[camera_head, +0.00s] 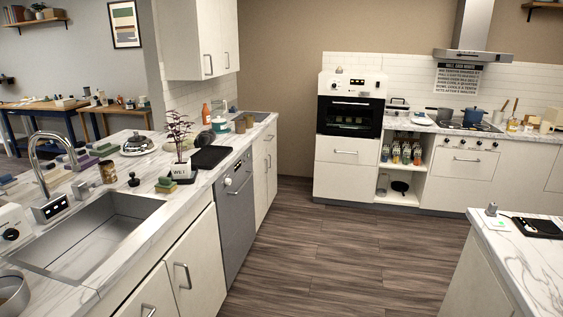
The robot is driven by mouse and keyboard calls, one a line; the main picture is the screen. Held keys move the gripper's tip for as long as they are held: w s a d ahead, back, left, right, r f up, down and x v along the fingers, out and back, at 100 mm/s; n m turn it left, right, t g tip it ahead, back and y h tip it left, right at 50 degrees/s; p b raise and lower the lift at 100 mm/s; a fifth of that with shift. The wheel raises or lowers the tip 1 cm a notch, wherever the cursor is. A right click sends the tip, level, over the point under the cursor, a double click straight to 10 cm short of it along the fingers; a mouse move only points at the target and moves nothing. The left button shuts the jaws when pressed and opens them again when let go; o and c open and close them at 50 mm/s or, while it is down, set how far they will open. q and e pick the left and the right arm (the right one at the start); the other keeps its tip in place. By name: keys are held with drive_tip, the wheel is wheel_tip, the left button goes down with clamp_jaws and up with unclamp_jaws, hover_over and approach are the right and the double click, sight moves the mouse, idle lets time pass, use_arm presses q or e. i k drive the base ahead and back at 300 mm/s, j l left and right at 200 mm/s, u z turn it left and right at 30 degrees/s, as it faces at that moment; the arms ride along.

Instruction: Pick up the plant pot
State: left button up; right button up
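A small white plant pot (181,170) with dark lettering stands upright on the marble counter (152,222) at the left. A thin, dark-leaved plant (178,132) rises from it. A green and tan sponge-like block (166,184) sits just in front of the pot, and a black mat or tray (210,157) lies just behind it to the right. Neither of my grippers shows in the head view.
A sink (95,240) with a tall curved faucet (42,165) is in the counter's near part. A dishwasher (235,205) and drawers line its front. The wooden floor (330,255) is clear between this counter and the island (535,255) at right.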

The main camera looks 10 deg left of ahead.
sight(181, 168)
drive_tip(key=i+u, duration=0.1)
drive_tip(key=i, duration=0.75)
drive_tip(key=i+l, duration=0.15)
drive_tip(key=i, duration=0.65)
drive_tip(key=i+u, duration=0.05)
